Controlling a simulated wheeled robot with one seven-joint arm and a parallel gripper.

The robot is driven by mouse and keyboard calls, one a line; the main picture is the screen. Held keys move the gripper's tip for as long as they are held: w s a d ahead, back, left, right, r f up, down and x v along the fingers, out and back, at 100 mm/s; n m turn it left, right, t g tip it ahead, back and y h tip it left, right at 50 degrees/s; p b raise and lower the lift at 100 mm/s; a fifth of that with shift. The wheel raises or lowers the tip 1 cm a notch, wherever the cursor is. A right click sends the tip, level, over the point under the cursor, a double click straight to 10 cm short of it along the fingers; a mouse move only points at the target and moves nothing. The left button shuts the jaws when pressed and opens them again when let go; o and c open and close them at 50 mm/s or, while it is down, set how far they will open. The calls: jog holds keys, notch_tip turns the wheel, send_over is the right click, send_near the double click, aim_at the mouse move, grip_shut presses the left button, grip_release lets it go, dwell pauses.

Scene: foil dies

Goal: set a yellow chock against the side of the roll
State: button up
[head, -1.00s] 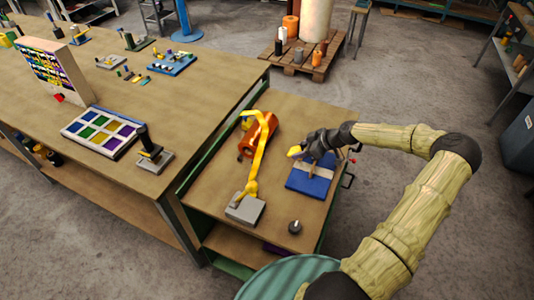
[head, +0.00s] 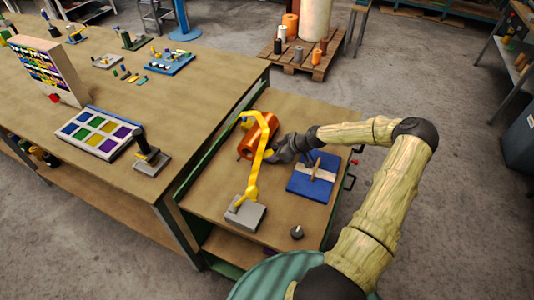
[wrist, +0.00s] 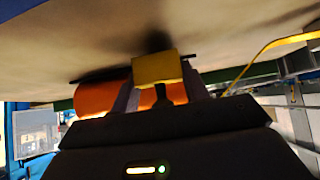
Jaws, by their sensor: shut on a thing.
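The orange roll (head: 254,141) lies on the small bench, with a yellow strip (head: 258,165) running over it down to a grey block (head: 245,215). My gripper (head: 273,156) is just to the right of the roll, low over the bench. In the wrist view it is shut on a yellow chock (wrist: 155,69), held between the fingers. The orange roll (wrist: 101,99) shows behind the chock there. In the head view the chock is mostly hidden by the gripper and strip, and I cannot tell whether it touches the roll.
A blue board (head: 307,187) with a beige strip and a tool lies right of the gripper. A small dark knob (head: 297,232) stands near the bench's front edge. The bigger workbench on the left carries a tray of coloured squares (head: 96,134).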

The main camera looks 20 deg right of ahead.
jog(key=shift+x, duration=0.85)
jog(key=shift+w+f, duration=0.3)
jog(key=shift+w+d+r, duration=0.1)
jog(key=shift+w, duration=0.05)
jog(key=o, duration=1.1)
jog(key=shift+s+d, duration=0.15)
jog(key=shift+s, duration=0.05)
jog(key=shift+a, duration=0.3)
jog(key=b+v, duration=0.2)
jog(key=v, duration=1)
jog(key=shift+b, duration=0.35)
jog(key=shift+s, duration=0.15)
